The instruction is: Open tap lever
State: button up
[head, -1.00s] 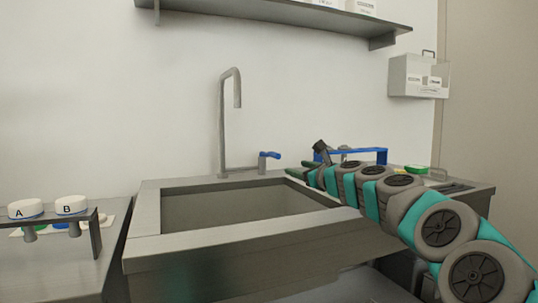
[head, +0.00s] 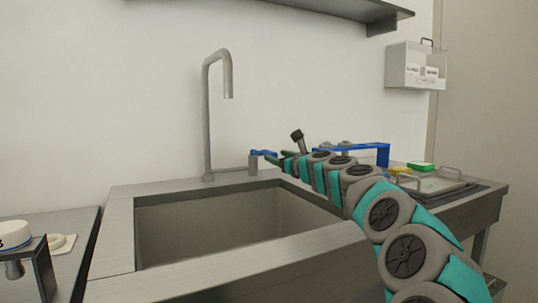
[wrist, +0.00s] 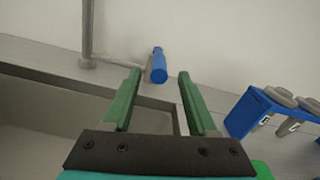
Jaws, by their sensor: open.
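The tap (head: 208,120) is a grey upright pipe with a bent spout behind the sink. Its blue lever (head: 264,153) sits on a short grey post to the right of the pipe. My gripper (head: 278,158) reaches in from the right, with its green fingers close to the lever in the head view. In the wrist view my gripper (wrist: 160,82) is open and empty, and the blue lever (wrist: 158,66) shows beyond the fingertips, between their lines. The lever looks apart from both fingers there; the exact distance is hard to tell.
The sink basin (head: 220,222) lies below and left of my gripper. A blue rack (head: 384,155) with grey items stands to the right at the back. A tray (head: 440,183) lies on the right counter. A shelf (head: 340,12) hangs above.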

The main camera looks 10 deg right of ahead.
aim_at(270, 154)
jog(key=shift+p+x, duration=0.3)
jog(key=shift+x, duration=2.4)
grip_shut()
